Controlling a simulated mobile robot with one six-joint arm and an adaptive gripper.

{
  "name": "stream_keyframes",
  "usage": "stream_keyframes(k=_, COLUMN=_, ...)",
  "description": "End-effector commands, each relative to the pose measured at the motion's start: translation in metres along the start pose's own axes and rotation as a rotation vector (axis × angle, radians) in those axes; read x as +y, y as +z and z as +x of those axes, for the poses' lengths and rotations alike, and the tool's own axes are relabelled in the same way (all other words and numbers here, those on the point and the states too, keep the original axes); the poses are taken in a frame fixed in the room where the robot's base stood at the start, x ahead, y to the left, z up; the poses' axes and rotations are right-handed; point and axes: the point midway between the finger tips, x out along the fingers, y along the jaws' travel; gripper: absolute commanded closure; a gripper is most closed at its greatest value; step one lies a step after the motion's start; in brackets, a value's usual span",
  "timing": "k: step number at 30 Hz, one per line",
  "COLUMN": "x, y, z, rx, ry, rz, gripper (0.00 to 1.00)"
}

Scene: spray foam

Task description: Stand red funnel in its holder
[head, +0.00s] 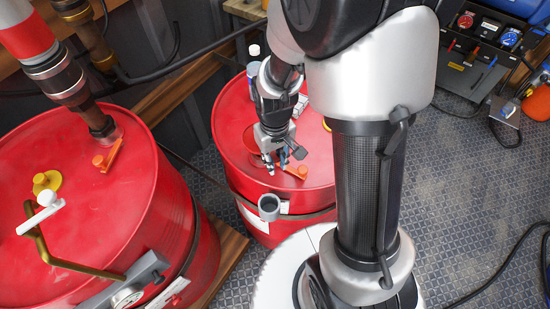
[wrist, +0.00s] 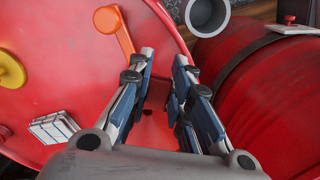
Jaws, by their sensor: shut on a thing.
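The red funnel (head: 255,136) shows in the head view as a round rim beside my gripper (head: 268,165), over the red drum's top. In the wrist view, my gripper (wrist: 160,75) is shut on the funnel (wrist: 155,125), whose red part shows between the finger bases. Red on red hides its outline, and I cannot tell how far it is above the drum. The holder (head: 268,207) is a grey open ring or cup at the drum's near rim, in front of my gripper. It also shows in the wrist view at the top (wrist: 207,14), empty and apart from the fingers.
An orange lever (head: 298,171) lies on the drum top beside my fingers. A yellow cap (wrist: 10,70) and a white card (wrist: 55,127) are on it too. A bottle (head: 253,70) stands behind. A second red drum (head: 90,225) with brass pipe fittings is at left.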

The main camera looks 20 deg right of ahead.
Motion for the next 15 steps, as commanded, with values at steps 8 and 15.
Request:
stream_keyframes(k=8, x=0.0, y=0.0, z=0.008, rx=0.0, ry=0.0, rz=0.0, gripper=1.0)
stream_keyframes(k=15, x=0.0, y=0.0, z=0.014, rx=0.0, ry=0.0, rz=0.0, gripper=1.0)
